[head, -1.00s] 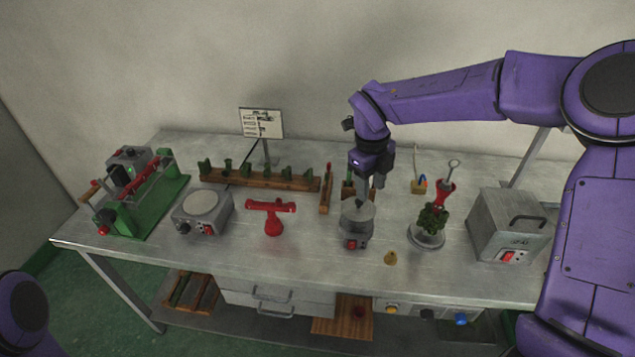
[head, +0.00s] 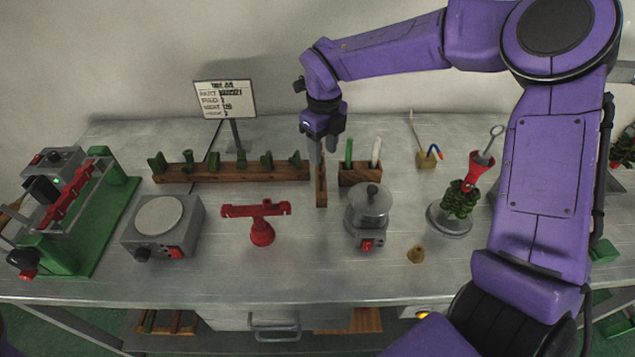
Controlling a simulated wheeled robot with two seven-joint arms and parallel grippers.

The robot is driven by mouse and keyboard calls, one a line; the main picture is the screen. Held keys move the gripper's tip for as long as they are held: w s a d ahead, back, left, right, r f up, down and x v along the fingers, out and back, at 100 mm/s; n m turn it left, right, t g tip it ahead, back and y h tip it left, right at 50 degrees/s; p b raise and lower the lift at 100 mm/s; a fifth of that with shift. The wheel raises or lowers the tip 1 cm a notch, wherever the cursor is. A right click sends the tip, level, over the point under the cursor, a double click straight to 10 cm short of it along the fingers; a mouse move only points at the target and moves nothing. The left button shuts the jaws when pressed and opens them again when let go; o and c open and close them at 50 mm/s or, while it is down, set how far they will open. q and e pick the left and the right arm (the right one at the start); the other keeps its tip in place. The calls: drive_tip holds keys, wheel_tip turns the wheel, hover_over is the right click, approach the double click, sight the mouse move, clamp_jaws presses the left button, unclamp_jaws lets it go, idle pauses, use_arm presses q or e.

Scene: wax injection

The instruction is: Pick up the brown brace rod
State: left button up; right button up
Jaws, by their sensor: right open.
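My right gripper (head: 323,152) points down, open, over the back end of a narrow brown wooden piece (head: 321,190). Its fingers hide that end, and I cannot tell whether they touch anything. I cannot surely make out a separate brown brace rod; one may be hidden behind the fingers. A wooden holder (head: 360,176) just right of the gripper bears an upright green rod (head: 349,152) and a pale rod (head: 376,150). My left gripper is not in view.
A long wooden rack (head: 232,173) with green pieces lies left of the gripper. In front stand a red stand (head: 262,232), a grey pot (head: 370,208) and a hot plate (head: 162,226). A sign (head: 225,100) stands behind. Bare tabletop (head: 320,265) lies at the front.

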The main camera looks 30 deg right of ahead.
sight(321, 173)
drive_tip(key=f+p, duration=0.1)
drive_tip(key=f, duration=0.4)
drive_tip(key=f+p, duration=0.1)
drive_tip(key=f, duration=0.2)
drive_tip(key=shift+w+p, duration=0.25)
drive_tip(key=shift+p, duration=0.05)
drive_tip(key=shift+w+f, duration=0.1)
drive_tip(key=shift+f, duration=0.45)
clamp_jaws()
